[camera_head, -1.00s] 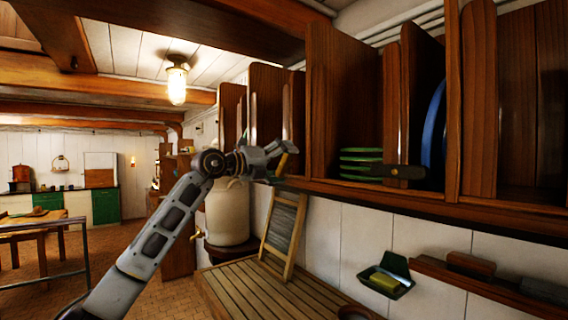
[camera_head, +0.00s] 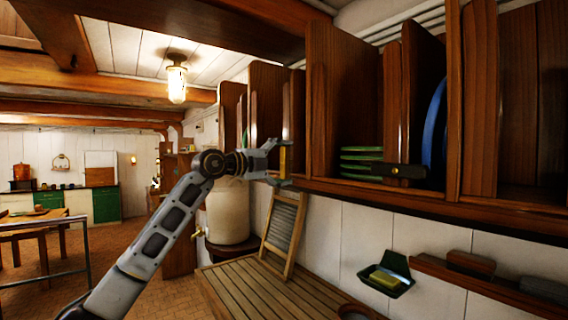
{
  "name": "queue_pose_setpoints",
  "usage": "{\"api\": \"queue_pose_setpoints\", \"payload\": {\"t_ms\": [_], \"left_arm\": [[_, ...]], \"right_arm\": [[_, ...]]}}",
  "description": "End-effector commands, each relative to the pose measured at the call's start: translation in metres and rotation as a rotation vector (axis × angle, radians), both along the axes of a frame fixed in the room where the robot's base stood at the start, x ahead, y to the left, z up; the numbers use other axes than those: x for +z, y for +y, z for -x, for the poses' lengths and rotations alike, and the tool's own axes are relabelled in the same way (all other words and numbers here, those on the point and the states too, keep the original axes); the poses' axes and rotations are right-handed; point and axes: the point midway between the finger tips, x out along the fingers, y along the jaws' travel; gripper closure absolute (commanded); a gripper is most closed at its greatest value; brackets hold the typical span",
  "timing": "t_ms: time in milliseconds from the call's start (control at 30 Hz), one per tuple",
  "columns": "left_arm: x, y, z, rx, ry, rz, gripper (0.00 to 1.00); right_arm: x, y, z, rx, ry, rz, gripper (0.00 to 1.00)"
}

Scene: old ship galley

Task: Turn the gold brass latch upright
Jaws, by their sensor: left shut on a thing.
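The gold brass latch (camera_head: 284,158) is a short brass bar at the front edge of the wooden plate rack, left of the middle of the head view. It stands close to upright. My left gripper (camera_head: 277,163) is shut on it, one finger above and one below, partly hiding the latch. My right gripper is not in view.
The wooden rack (camera_head: 345,90) holds green plates (camera_head: 361,160) and a blue plate (camera_head: 434,130), with a dark latch (camera_head: 405,171) in front of them. Below are a slatted drainboard (camera_head: 255,295), a washboard (camera_head: 283,235) and a soap dish (camera_head: 388,276). A cream crock (camera_head: 228,215) stands behind my left arm.

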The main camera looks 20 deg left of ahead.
Motion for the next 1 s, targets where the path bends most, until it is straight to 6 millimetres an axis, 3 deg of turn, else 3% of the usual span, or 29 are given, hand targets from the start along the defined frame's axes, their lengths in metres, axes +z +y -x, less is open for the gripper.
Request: {"api": "queue_pose_setpoints", "payload": {"t_ms": [500, 533, 600, 1000], "left_arm": [[-0.0002, 0.0007, -0.0003, 0.001, 0.016, 0.021, 0.35], [-0.0002, 0.0007, -0.0003, 0.001, 0.016, 0.021, 0.07], [-0.0003, 0.0007, -0.0003, 0.001, 0.015, 0.020, 0.00], [-0.0003, 0.0005, 0.0003, 0.000, 0.014, 0.017, 0.00]], "right_arm": [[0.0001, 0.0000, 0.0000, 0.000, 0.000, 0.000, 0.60], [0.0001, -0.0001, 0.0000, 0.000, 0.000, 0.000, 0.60], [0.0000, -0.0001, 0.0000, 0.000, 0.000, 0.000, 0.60], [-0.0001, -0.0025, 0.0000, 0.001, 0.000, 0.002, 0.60]]}}
